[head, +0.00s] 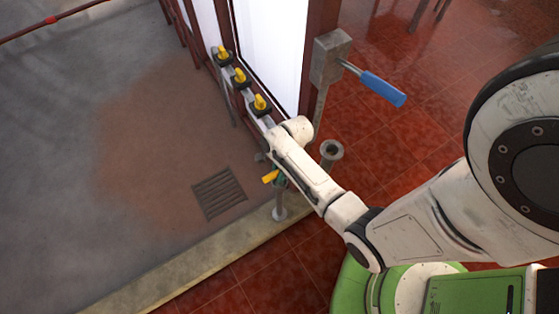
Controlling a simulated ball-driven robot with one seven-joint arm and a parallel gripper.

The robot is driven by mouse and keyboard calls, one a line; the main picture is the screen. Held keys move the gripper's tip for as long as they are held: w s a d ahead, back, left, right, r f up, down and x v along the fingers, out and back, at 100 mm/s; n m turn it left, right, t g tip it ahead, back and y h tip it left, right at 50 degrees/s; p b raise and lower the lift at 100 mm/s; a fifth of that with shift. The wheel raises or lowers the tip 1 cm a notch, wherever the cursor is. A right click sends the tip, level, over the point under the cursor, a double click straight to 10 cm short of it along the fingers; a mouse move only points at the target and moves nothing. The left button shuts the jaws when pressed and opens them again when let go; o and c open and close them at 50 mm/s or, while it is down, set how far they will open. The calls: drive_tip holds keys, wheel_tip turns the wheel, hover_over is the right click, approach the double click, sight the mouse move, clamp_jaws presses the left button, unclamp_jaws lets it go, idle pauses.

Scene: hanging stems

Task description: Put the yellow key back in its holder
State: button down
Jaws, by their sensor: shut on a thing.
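A yellow key (270,177) shows beside the lower left side of my arm, above a short grey post (280,203) with a round foot. A small teal part (280,183) is right beside it. My gripper (276,171) is at the key and shut on it; the arm hides most of the fingers and the grasp. Three other yellow pieces sit in dark mounts on a rail along the door frame: far (224,53), middle (239,76) and near (260,102). I cannot tell whether the key touches the post.
A grey post with an open round top (331,150) stands right of my arm. A grey box (330,57) with a blue-handled lever (383,89) stands by the door frame. A floor grate (219,193) lies left, beside a pale kerb (170,279). The grey floor is otherwise clear.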

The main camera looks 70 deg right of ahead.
drive_tip(key=shift+f, duration=0.1)
idle(0.3)
drive_tip(key=c, duration=0.8)
unclamp_jaws()
drive_tip(key=shift+o, duration=1.4)
drive_tip(key=shift+r+p, duration=2.7)
drive_tip(key=shift+r, duration=1.55)
